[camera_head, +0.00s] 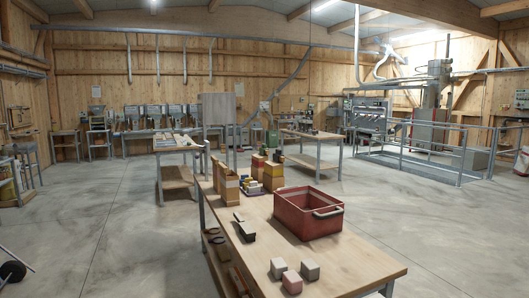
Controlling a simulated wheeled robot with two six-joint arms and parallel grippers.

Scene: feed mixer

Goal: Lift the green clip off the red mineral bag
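I cannot make out a green clip anywhere in the head view. No bag is clearly recognisable as the red mineral bag. A white and red object (522,164), possibly a sack, is cut off at the far right edge. Neither of my grippers shows in this view.
A red open bin (308,216) with a pale handle stands on the table. Stacked yellow and brown blocks (273,177) stand behind it, and small dark and grey pieces (246,231) lie left of it. Railings (430,152) enclose machinery at the right. Concrete floor (440,230) is open on the right.

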